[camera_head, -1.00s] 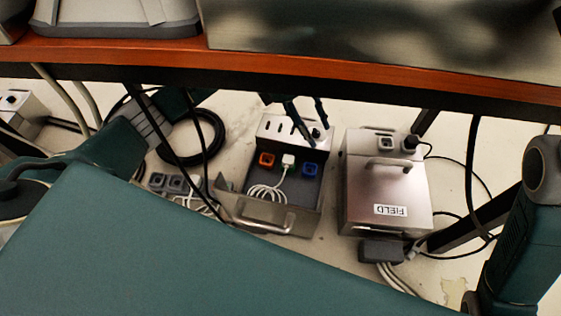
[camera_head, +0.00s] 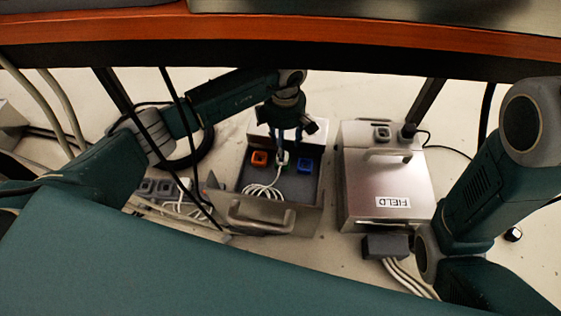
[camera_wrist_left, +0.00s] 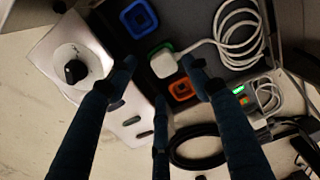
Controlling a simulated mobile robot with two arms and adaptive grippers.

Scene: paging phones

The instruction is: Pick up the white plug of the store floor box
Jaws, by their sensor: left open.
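The white plug (camera_head: 281,158) sits in the open metal floor box (camera_head: 300,219), between an orange socket (camera_head: 259,158) and a blue socket (camera_head: 305,165). Its white cable lies coiled in the box. The left wrist view shows the white plug (camera_wrist_left: 164,64) with a green edge behind it. My left gripper (camera_head: 285,143) points down over the plug. In the left wrist view my left gripper (camera_wrist_left: 160,68) is open, with fingers on either side of the plug and a third below it. Contact cannot be told. My right gripper is out of view; only the right arm shows.
A closed metal box marked FIELD (camera_head: 387,190) stands to the right, with a grey connector block (camera_head: 386,246) before it. A power strip (camera_head: 160,188) with cables lies left. The desk edge (camera_head: 300,32) runs above; black cables hang at the left.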

